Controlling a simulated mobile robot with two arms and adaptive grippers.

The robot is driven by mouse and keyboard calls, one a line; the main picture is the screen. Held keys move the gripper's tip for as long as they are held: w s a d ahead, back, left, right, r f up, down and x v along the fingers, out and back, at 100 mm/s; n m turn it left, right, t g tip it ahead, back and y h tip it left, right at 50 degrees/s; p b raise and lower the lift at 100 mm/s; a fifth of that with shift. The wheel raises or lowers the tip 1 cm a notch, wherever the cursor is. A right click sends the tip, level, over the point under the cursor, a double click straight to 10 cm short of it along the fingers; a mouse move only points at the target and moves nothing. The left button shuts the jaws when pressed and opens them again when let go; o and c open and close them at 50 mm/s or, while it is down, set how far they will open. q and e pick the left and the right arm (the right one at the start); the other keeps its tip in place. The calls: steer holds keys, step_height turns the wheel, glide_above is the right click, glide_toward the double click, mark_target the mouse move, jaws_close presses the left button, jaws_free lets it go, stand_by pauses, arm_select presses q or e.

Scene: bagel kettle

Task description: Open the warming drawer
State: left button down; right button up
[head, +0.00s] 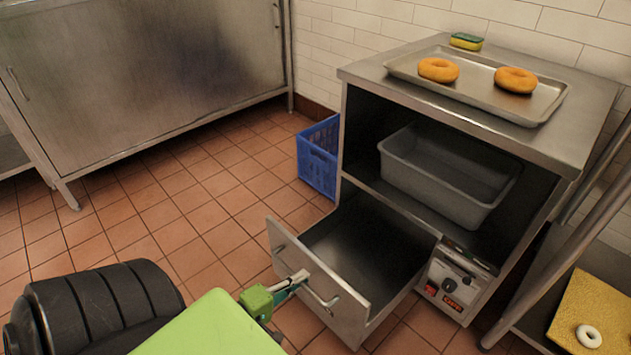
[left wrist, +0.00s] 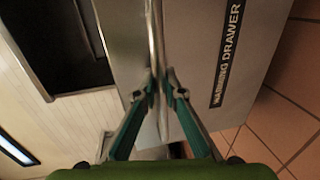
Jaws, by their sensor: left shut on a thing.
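The warming drawer (head: 320,285) is the low steel drawer of the cabinet, and it stands pulled out with its empty-looking inside showing in the head view. Its front also shows in the left wrist view with the label "WARMING DRAWER" (left wrist: 226,55). A bar handle (head: 318,294) runs across the drawer front. My left gripper (head: 300,279) is shut on the handle; in the left wrist view its two fingers (left wrist: 160,92) sit on either side of the bar (left wrist: 156,45). My right gripper is not in view.
A grey tub (head: 440,185) stands on the shelf above the drawer. A tray (head: 520,113) with two bagels (head: 438,69) and a sponge (head: 466,41) are on top. A blue crate (head: 318,165) stands beside the cabinet. The tiled floor (head: 190,215) at left is clear.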

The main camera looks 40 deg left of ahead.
arm_select(q)
steer(key=shift+f+v, duration=0.2)
steer(key=shift+v, duration=0.85)
steer(key=c, duration=2.1)
jaws_free()
steer(key=v, duration=1.2)
steer(key=shift+a, duration=0.1)
